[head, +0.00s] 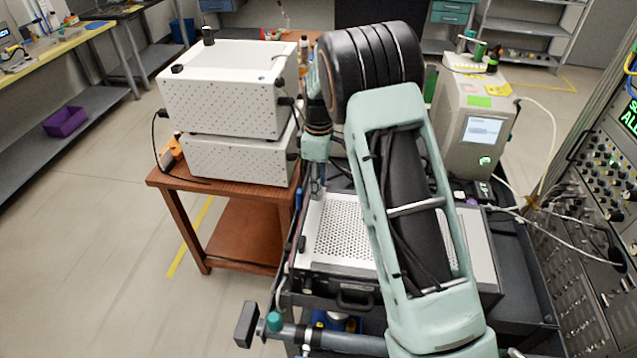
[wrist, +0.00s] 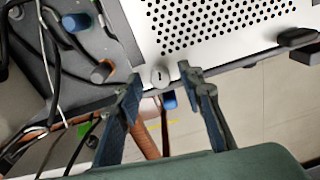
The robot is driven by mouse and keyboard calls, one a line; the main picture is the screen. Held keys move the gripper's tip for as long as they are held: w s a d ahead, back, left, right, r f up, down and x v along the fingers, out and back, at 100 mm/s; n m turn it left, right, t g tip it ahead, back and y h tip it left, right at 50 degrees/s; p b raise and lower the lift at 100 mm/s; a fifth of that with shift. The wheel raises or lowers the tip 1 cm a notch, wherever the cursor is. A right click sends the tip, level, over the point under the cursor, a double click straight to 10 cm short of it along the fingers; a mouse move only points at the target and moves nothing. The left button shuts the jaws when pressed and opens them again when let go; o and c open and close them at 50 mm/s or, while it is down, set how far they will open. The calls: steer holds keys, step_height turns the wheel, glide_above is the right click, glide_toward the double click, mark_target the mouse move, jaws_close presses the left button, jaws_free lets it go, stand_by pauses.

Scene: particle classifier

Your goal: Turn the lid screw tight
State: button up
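The lid screw (wrist: 160,76) is a round grey head with a dark slot, at the edge of a white perforated lid (wrist: 215,55) in the wrist view. The lid also shows in the head view (head: 325,228), partly hidden behind my arm. My gripper (wrist: 160,80) is open, with one finger on each side of the screw in the picture. I cannot tell whether either fingertip touches the screw or how far above it they are. In the head view the screw cannot be made out, and my arm covers much of the area around it.
A wooden table (head: 230,230) with stacked white boxes (head: 228,90) stands at the left. A white instrument with a screen (head: 475,125) is behind at the right. Dark cables and knobs (wrist: 75,22) lie left of the lid in the wrist view. A panel rack (head: 600,190) stands right.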

jaws_close()
stand_by(0.3)
